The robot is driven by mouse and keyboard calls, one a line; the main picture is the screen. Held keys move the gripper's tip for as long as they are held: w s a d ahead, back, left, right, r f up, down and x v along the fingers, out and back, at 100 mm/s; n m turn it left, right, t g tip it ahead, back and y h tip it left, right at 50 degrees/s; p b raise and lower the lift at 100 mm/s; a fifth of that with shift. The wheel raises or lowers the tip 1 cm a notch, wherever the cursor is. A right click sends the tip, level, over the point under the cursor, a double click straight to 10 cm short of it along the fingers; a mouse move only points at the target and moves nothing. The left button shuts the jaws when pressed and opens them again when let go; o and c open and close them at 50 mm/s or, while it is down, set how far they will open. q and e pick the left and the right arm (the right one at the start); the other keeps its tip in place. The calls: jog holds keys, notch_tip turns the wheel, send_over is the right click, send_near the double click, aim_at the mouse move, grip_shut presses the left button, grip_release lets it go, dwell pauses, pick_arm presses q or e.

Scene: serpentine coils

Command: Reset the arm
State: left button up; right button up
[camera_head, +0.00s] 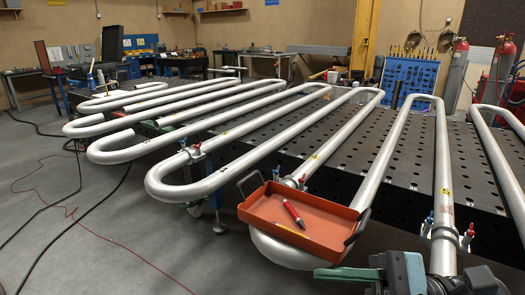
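Neither of my grippers shows in the head view, and no arm of mine can be made out with certainty. Silver serpentine pipe coils (245,162) lie across a dark perforated table (385,150). An orange tray (275,238) with dark handles rests over the bend of one coil at the front.
Small clamps with red and blue handles (193,150) sit on the pipes. Red gas cylinders (502,62) and a blue tool board (410,80) stand behind the table. Dark cables and a red cable (70,213) run over the grey floor at left, which is otherwise open.

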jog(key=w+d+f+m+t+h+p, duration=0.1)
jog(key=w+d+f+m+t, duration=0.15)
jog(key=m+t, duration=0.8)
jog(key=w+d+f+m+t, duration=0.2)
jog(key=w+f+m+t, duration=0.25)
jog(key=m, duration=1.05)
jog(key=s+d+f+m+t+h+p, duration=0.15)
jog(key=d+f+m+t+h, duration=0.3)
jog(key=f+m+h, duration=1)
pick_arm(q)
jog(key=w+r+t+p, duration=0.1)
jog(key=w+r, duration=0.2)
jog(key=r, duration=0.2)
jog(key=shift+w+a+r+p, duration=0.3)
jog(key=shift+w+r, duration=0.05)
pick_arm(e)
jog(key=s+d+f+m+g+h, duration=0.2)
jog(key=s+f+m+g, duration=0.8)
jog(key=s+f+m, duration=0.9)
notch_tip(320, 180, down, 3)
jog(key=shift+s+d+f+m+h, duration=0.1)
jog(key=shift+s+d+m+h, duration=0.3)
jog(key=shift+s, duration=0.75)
